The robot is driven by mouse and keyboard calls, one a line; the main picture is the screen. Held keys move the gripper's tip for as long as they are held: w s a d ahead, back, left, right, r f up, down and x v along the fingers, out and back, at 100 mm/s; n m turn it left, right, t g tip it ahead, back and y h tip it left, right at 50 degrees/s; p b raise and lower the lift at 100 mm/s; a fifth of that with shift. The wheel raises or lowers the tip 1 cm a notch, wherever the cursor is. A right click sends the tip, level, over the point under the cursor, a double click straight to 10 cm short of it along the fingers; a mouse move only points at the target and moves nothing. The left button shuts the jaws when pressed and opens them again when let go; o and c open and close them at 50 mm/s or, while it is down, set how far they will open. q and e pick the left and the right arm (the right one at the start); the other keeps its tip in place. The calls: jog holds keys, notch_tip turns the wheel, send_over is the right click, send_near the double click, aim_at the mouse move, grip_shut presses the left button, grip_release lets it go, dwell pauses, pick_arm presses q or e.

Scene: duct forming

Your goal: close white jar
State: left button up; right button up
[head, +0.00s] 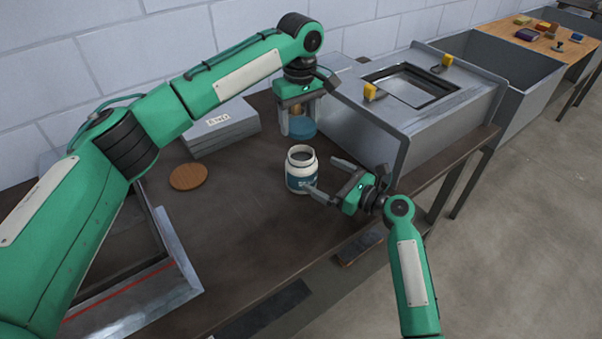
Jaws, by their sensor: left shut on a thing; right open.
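The white jar (301,179) stands upright on the dark workbench, with a blue label and an open, dark mouth. My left gripper (298,107) is behind the jar, pointing down, with its jaws on a brownish part above a blue rounded body (302,128). The fingers partly hide this piece, and I cannot tell whether it touches the bench. My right gripper (322,175) is open at the jar's right side. Its near fingertip overlaps the jar's lower right in the picture; contact is unclear. A flat round brown disc (188,177) lies on the bench left of the jar.
A grey case (220,130) lies behind the disc. A large metal box (405,105) with yellow clamps stands at the right rear, near the jar. A metal frame with a red line (120,288) is at the left front. The bench between disc and jar is clear.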

jog(key=x, duration=0.8)
jog(key=shift+w+a, duration=0.25)
jog(key=shift+a, duration=0.05)
jog(key=c, duration=1.5)
pick_arm(q)
send_over(300, 159)
jog(key=shift+s+f, duration=0.1)
jog(key=shift+f, duration=2.4)
pick_arm(e)
jog(key=shift+o, duration=0.2)
